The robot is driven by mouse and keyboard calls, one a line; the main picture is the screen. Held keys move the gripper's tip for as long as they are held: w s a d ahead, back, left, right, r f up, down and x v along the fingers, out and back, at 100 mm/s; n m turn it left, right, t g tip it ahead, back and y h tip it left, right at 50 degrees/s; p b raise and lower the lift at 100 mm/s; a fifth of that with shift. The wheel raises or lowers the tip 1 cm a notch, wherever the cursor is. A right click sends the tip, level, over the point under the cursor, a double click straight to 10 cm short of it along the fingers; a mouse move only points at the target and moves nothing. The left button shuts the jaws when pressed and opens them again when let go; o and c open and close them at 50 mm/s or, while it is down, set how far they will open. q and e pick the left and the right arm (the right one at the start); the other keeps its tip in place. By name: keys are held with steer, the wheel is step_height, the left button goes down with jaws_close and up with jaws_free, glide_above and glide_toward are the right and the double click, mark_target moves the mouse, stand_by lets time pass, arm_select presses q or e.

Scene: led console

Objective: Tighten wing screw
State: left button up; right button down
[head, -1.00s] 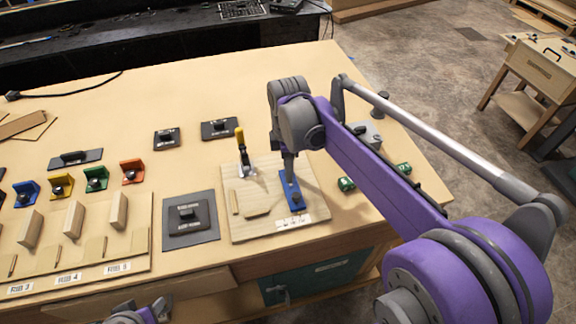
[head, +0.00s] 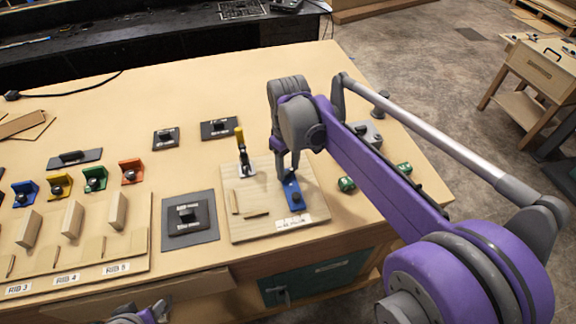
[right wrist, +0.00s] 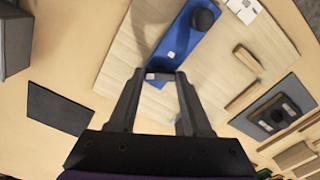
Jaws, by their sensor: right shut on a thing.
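A blue bar (head: 293,192) lies on the light wooden fixture board (head: 240,226), with a dark round knob (right wrist: 206,18) at one end. My right gripper (head: 288,174) points down over the bar's other end. In the right wrist view its fingers (right wrist: 159,77) are shut on a small grey piece (right wrist: 160,76) at that end of the bar, which looks like the wing screw. The fingers partly hide it, and its wings and thread cannot be made out. Part of my left arm shows at the bottom edge of the head view; its jaws cannot be made out.
A yellow-handled toggle clamp (head: 242,152) stands on the board, left of my right gripper. A dark square block (head: 189,219) lies left of the board. Coloured brackets (head: 95,178) stand at left.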

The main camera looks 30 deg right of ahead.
mark_target(288, 171)
steer(key=m, duration=0.6)
steer(key=shift+r, duration=0.1)
steer(key=m, duration=0.7)
stand_by(0.4)
steer(key=shift+c, duration=1.6)
jaws_free()
step_height(288, 171, up, 11)
